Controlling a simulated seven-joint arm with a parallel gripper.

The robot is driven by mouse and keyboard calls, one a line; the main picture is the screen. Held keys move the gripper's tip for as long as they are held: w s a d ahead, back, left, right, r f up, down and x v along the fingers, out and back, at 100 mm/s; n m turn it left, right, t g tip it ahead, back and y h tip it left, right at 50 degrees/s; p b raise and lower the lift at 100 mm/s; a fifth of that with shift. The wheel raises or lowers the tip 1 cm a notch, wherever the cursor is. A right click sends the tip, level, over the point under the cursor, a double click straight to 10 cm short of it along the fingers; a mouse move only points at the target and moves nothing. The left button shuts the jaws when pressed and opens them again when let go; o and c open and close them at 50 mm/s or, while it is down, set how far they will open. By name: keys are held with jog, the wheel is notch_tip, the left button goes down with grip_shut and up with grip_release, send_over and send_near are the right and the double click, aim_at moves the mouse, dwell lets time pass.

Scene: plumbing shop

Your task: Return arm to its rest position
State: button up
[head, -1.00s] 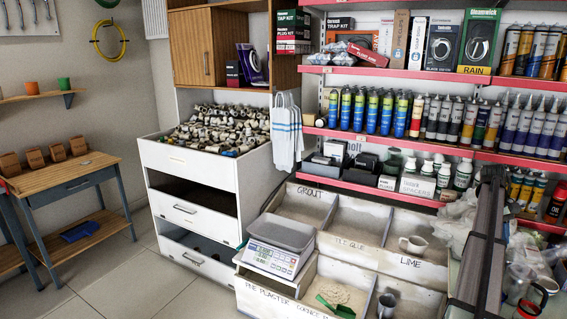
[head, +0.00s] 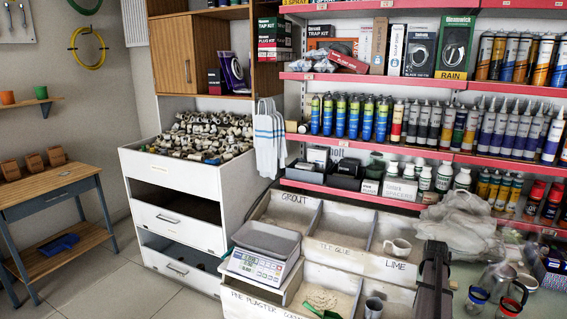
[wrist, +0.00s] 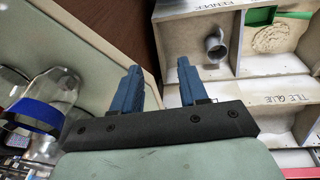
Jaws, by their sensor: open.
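My gripper (wrist: 158,82) shows in the wrist view with its two blue fingers apart and nothing between them. Its fingertips point toward a brown surface and the edge of the white bins. In the wrist view, a grey cup (wrist: 215,47) stands in a bin to the right of the fingers. My gripper cannot be made out in the head view. A dark upright bar (head: 432,282) stands at the lower right there, and I cannot tell whether it is part of my arm.
Labelled powder bins (head: 345,222) fill the lower middle, with a scale (head: 262,255) on them. A green scoop (wrist: 262,15) lies in one bin. Jars (head: 508,305) stand on the counter at right. Shelves (head: 420,148) of bottles line the back. A drawer cabinet (head: 175,205) stands at left.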

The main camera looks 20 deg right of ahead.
jog(key=s+a+f+n+g+y, duration=0.1)
jog(key=s+a+f, duration=0.1)
jog(key=a+f, duration=0.65)
jog(key=s+a+f+n+y, duration=0.15)
jog(key=a+f, duration=0.45)
jog(key=a, duration=0.6)
jog(key=s+a+f+g+y, duration=0.1)
jog(key=s+a+f, duration=0.1)
jog(key=a+f, duration=0.65)
jog(key=s+a+f+n+g, duration=0.2)
jog(key=s+a+f, duration=0.3)
jog(key=s+a, duration=0.6)
jog(key=s+a+f+n+g+h, duration=0.1)
jog(key=s+a+f+n+g, duration=0.2)
jog(key=s+a+f, duration=0.3)
jog(key=s+a+n, duration=0.1)
jog(key=s+a, duration=0.4)
jog(key=a, duration=0.6)
jog(key=shift+s+a+n, duration=0.15)
jog(key=shift+a+n, duration=0.15)
jog(key=shift+n, duration=0.05)
